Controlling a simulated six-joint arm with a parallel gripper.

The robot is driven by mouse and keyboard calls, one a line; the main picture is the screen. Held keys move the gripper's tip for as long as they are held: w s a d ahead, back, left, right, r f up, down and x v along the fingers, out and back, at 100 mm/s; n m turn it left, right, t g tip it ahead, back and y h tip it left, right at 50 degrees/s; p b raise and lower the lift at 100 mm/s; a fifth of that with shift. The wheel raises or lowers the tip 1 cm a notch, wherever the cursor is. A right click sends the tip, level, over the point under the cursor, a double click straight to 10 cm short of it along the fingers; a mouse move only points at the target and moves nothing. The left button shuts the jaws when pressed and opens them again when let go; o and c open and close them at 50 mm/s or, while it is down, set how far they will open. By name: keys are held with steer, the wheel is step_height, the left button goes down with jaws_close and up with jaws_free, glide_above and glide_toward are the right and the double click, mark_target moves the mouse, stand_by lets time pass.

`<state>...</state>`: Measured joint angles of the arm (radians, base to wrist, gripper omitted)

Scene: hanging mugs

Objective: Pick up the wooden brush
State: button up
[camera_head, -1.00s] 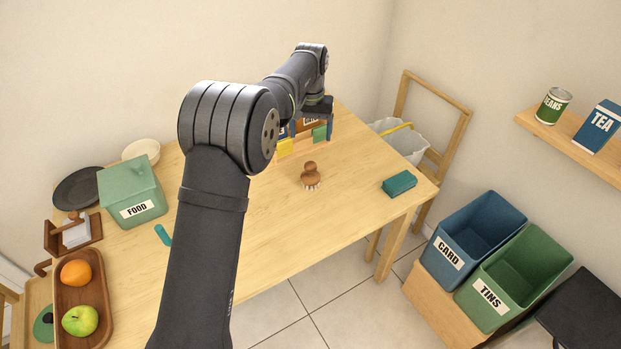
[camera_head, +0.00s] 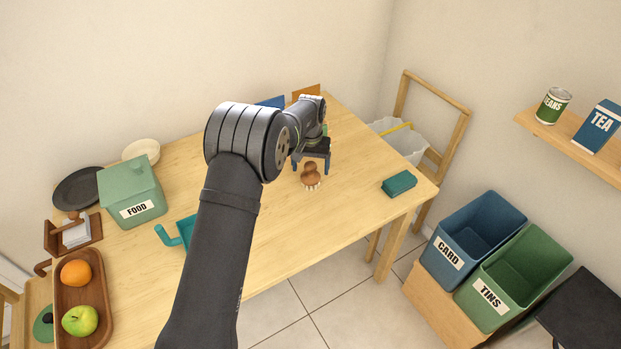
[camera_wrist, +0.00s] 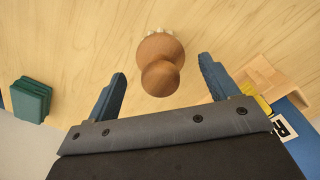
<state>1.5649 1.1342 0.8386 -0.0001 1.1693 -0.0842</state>
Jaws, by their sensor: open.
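The wooden brush (camera_head: 311,176) stands on the table, brown with a round knob on top and pale bristles below. In the wrist view the brush (camera_wrist: 161,63) shows between and slightly beyond the fingertips, with its knob toward my gripper. My gripper (camera_head: 311,163) is open just behind and above the brush in the head view. Its two blue-grey fingers also show in the wrist view (camera_wrist: 163,75), apart on either side of the knob, and I see no contact with it.
A teal block (camera_head: 399,184) lies to the right on the table (camera_head: 285,235); it also shows in the wrist view (camera_wrist: 31,99). A wooden holder (camera_wrist: 268,78) is close to the right finger. A green FOOD box (camera_head: 132,191) and a teal dustpan-like item (camera_head: 186,232) stand left.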

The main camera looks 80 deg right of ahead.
mark_target(310, 173)
step_height(310, 173, down, 4)
steer(key=shift+r, duration=0.15)
steer(key=c, duration=1.1)
steer(key=shift+r, duration=0.1)
steer(key=shift+r, duration=0.55)
step_height(310, 173, up, 3)
steer(key=shift+d, duration=0.1)
steer(key=s+a+r, duration=0.5)
steer(key=s+r, duration=0.1)
steer(key=s, duration=0.4)
steer(key=shift+a+r, duration=0.4)
steer(key=shift+s, duration=0.1)
